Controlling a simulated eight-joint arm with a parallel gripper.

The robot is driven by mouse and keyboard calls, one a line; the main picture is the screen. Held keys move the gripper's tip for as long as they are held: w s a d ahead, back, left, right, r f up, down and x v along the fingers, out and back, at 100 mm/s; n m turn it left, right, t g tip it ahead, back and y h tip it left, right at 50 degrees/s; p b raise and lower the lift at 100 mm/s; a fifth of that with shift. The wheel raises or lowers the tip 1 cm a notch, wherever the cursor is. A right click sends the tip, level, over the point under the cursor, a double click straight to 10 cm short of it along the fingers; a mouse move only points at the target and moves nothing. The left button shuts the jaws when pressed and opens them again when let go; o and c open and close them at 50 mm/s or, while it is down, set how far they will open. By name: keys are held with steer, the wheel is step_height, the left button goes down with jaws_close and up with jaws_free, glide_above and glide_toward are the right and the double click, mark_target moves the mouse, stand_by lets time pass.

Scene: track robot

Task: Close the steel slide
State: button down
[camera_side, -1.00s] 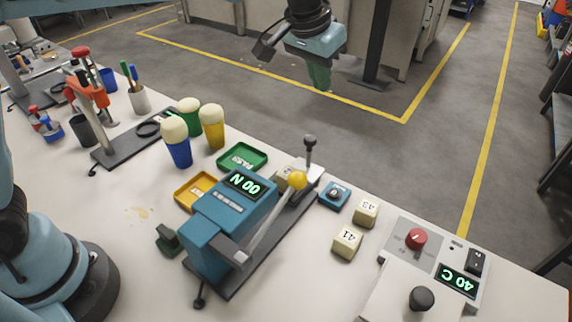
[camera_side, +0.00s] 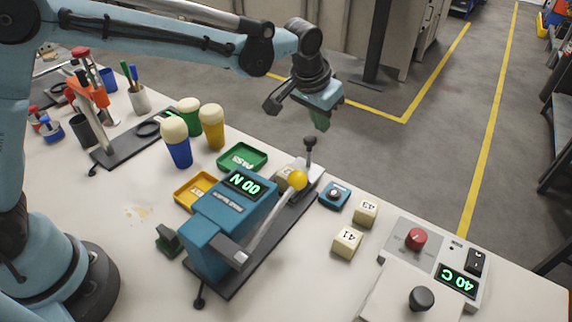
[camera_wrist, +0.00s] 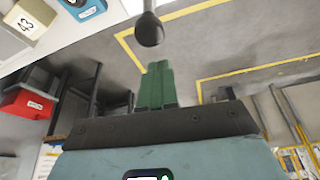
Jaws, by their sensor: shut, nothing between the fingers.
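A pale steel-coloured slide (camera_side: 311,175) sits at the far end of the blue test machine (camera_side: 228,222). A dark ball knob (camera_side: 309,142) stands upright on a thin stem from it. My gripper (camera_side: 320,121) is shut and empty, its green fingers pointing down just above and slightly right of the knob in the side view. In the wrist view the green fingers (camera_wrist: 155,72) are together, with the knob (camera_wrist: 149,30) beyond their tips. I cannot tell whether they touch it. A numbered block (camera_side: 286,174) partly shows beside the slide, mostly hidden by the machine.
A blue dial box (camera_side: 334,195) and two numbered blocks (camera_side: 347,242) lie to the right. Green (camera_side: 242,157) and orange (camera_side: 193,190) trays and bottles (camera_side: 177,150) stand left. The space above the slide is open.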

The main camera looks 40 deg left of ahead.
steer(key=shift+s+a+f, duration=0.15)
steer(key=shift+s, duration=0.65)
steer(key=s, duration=1.3)
